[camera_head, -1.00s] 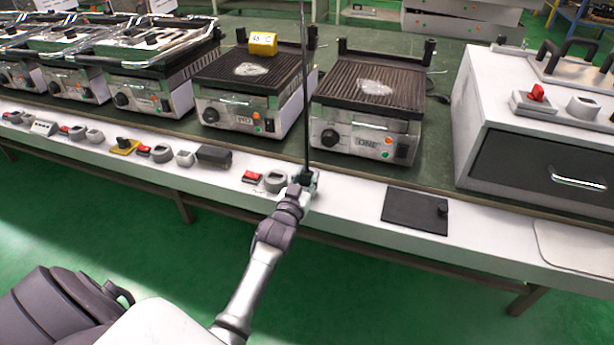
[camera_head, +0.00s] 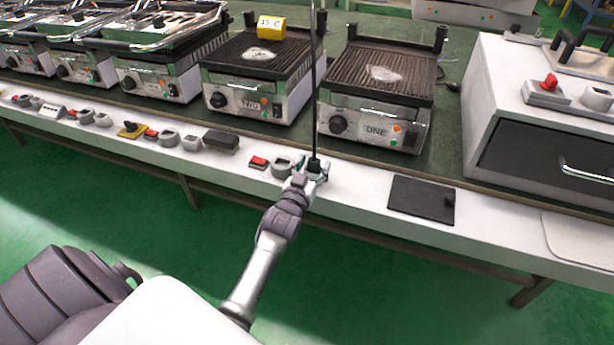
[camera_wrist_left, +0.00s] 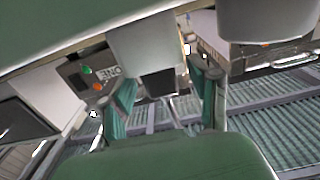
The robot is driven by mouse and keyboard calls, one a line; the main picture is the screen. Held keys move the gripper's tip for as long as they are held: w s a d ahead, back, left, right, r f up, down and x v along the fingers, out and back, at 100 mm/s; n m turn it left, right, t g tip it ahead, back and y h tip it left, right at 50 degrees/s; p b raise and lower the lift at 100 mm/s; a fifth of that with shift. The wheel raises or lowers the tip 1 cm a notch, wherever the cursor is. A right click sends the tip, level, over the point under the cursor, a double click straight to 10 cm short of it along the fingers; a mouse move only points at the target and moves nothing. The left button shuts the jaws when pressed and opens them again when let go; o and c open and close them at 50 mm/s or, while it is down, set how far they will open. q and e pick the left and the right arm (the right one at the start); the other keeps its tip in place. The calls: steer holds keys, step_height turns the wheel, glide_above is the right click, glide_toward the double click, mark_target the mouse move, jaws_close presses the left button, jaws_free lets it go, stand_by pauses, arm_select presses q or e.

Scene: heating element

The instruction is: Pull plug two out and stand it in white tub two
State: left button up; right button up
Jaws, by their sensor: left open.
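A black plug (camera_head: 314,165) with a thin dark cord rising straight up stands at the counter's white front strip. I cannot read a number on it. My left gripper (camera_head: 312,176) is at the plug with its fingers open around or beside it; contact cannot be told. In the left wrist view the two green fingers (camera_wrist_left: 163,95) are apart, with a dark block (camera_wrist_left: 158,84) showing between or beyond them. Small pale round cups (camera_head: 283,165) stand on the strip; which is white tub two cannot be told. My right gripper is not in view.
Grills labelled TWO (camera_head: 255,80) and ONE (camera_head: 375,100) stand behind the strip. A red switch (camera_head: 259,162) is left of the gripper. A flat black plate (camera_head: 421,200) lies to the right, before a large white cabinet (camera_head: 545,120). The strip between gripper and plate is clear.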

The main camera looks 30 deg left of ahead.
arm_select(q)
steer(key=v, duration=1.1)
steer(key=shift+s, duration=0.15)
